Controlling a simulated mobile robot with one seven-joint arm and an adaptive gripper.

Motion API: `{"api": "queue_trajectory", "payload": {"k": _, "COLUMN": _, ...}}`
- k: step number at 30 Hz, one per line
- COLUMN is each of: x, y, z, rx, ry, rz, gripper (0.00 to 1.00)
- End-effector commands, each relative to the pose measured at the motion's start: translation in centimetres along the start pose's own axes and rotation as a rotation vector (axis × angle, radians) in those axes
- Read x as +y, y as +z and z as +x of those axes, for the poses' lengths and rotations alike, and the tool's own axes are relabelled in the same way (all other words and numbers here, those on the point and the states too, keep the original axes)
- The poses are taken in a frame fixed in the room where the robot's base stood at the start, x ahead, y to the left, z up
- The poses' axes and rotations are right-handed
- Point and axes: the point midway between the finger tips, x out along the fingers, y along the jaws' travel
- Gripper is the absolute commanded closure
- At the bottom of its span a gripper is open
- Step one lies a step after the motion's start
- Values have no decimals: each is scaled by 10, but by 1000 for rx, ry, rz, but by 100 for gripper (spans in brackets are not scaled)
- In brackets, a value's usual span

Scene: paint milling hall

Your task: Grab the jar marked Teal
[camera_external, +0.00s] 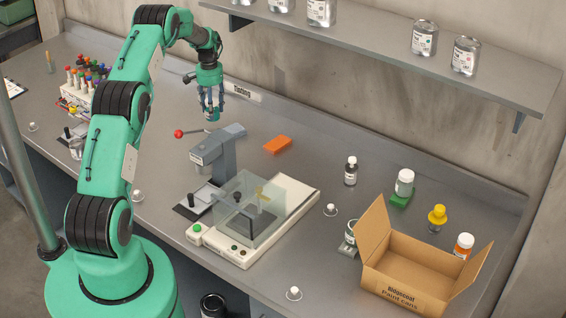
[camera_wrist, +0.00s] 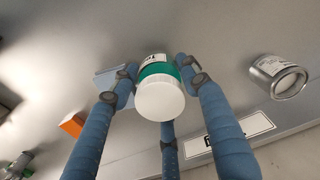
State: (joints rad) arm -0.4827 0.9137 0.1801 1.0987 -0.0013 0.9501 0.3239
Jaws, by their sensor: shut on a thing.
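My gripper (camera_external: 211,108) is near the back of the bench, in front of the Tinting strip. In the wrist view its blue fingers (camera_wrist: 158,80) are closed around a jar (camera_wrist: 159,98) with a white lid and a teal band. The lid faces the wrist camera. Part of a white label shows beyond the band, but its words cannot be read. In the external view the jar is mostly hidden by the fingers. It looks held above the bench, though the gap is hard to judge.
A grey press (camera_external: 228,143) stands just in front of the gripper, with an orange block (camera_external: 278,145) to its right. A shelf (camera_external: 400,58) with metal cans runs along the wall. A scale (camera_external: 285,215), several bottles and an open carton (camera_external: 410,272) stand to the right.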

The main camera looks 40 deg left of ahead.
Motion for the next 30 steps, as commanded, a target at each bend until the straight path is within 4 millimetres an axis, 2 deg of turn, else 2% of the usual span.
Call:
{"api": "queue_trajectory", "payload": {"k": 7, "x": -11, "y": -2, "z": -1, "rx": 2, "ry": -1, "rz": 0, "gripper": 85}}
{"api": "queue_trajectory", "payload": {"k": 30, "x": -12, "y": -2, "z": -1, "rx": 1, "ry": 0, "rz": 0, "gripper": 85}}
